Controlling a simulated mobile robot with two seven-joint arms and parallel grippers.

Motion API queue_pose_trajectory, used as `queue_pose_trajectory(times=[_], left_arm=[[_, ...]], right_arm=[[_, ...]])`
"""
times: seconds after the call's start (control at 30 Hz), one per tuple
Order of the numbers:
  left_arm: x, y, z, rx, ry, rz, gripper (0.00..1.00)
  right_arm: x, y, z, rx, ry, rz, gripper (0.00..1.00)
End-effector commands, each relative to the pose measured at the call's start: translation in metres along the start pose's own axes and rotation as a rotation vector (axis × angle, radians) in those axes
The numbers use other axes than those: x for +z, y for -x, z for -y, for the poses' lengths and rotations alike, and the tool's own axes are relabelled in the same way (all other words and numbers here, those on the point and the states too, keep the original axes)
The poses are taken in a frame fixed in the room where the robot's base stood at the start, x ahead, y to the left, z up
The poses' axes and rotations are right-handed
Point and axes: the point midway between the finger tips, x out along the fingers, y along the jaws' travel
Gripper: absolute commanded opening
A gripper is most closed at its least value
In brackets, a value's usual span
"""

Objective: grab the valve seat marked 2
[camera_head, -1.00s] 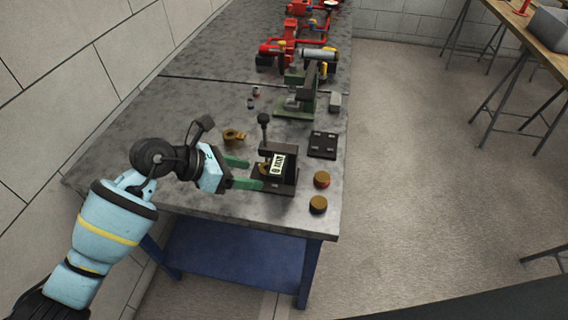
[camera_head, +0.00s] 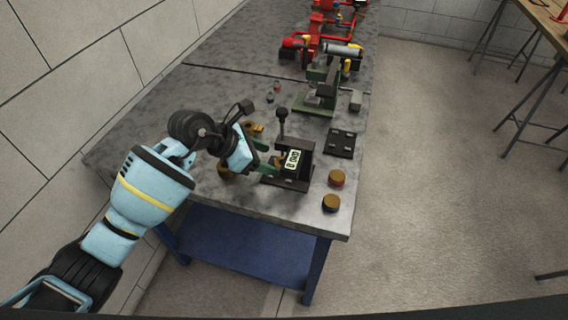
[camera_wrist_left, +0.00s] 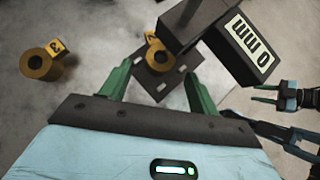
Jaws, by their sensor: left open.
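My left gripper (camera_head: 268,158) is open at the dark measuring stand (camera_head: 293,185) with the "0 mm" display. In the left wrist view its green fingers (camera_wrist_left: 157,82) stand either side of a brass valve seat (camera_wrist_left: 159,57), apart from it. That seat lies on the stand's base plate; its yellow tag is partly hidden and I cannot read it. A second brass seat (camera_wrist_left: 36,66) lies on the table at the left of the wrist view; its tag looks like 3. In the head view another seat (camera_head: 256,128) lies behind the gripper. A small two-fingered gripper (camera_wrist_left: 262,94), apparently my right, shows at the wrist view's right edge.
The stand's upper body (camera_wrist_left: 192,22) and display (camera_wrist_left: 243,48) overhang beside the right finger. A black plate (camera_head: 341,142) and two brown-topped round pieces (camera_head: 337,178) (camera_head: 331,203) lie right of the stand. A green machine (camera_head: 318,95) stands behind.

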Motion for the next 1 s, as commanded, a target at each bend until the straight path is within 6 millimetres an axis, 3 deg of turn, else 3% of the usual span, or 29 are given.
queue_pose_trajectory(times=[0.23,0.57,1.0], left_arm=[[0.003,-0.034,0.000,-0.003,0.003,0.001,0.61],[0.003,-0.041,0.000,-0.001,0.000,0.001,0.61],[0.004,-0.041,0.000,-0.001,0.000,0.001,0.06]], right_arm=[[-0.001,0.001,-0.002,0.000,0.006,-0.001,0.36],[0.000,0.001,-0.003,0.001,0.010,0.001,0.36],[0.000,0.000,-0.001,0.001,0.002,0.000,0.36]])
